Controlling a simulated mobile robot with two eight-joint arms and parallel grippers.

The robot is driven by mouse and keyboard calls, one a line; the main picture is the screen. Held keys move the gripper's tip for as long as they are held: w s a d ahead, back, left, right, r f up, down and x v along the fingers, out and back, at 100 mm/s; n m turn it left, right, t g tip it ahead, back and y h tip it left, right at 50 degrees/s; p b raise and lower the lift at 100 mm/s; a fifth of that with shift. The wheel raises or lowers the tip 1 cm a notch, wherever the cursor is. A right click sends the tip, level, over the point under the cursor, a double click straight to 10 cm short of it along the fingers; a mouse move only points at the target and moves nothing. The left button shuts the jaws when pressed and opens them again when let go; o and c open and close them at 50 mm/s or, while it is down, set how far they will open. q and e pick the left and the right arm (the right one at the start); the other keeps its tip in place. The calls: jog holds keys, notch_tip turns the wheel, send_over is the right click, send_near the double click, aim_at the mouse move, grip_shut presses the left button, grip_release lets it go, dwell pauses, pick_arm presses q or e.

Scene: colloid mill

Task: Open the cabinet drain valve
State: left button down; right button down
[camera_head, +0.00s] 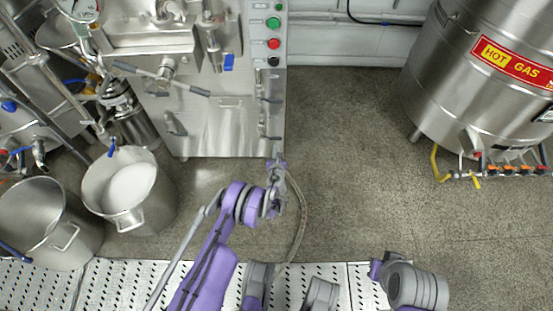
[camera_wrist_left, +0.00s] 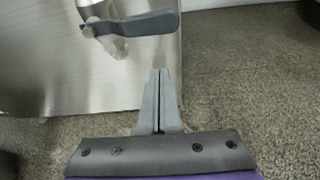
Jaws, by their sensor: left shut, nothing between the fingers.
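The steel cabinet (camera_head: 222,128) stands left of centre. A dark grey lever handle (camera_wrist_left: 140,24) sticks out from its face near the lower right corner in the left wrist view. In the head view a small handle (camera_head: 270,138) shows at the cabinet's lower right edge; it looks like the same lever. I take it for the drain valve. My left gripper (camera_wrist_left: 159,75) is shut and empty, its fingertips pointing at the cabinet below the lever and apart from it. In the head view my left gripper (camera_head: 277,162) is by the cabinet's bottom right corner. My right gripper is not seen.
Another handle (camera_head: 269,99) sits higher on the cabinet's right edge. Steel pots (camera_head: 128,190) stand at the left. The floor between cabinet and tank is clear. A perforated metal strip (camera_head: 120,285) runs along the front.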

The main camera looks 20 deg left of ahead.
aim_at(276, 139)
pick_arm(q)
notch_tip(276, 139, up, 4)
jog(key=shift+s+d+r+p, duration=0.1)
jog(key=shift+d+p, duration=0.05)
jog(key=shift+p, duration=1)
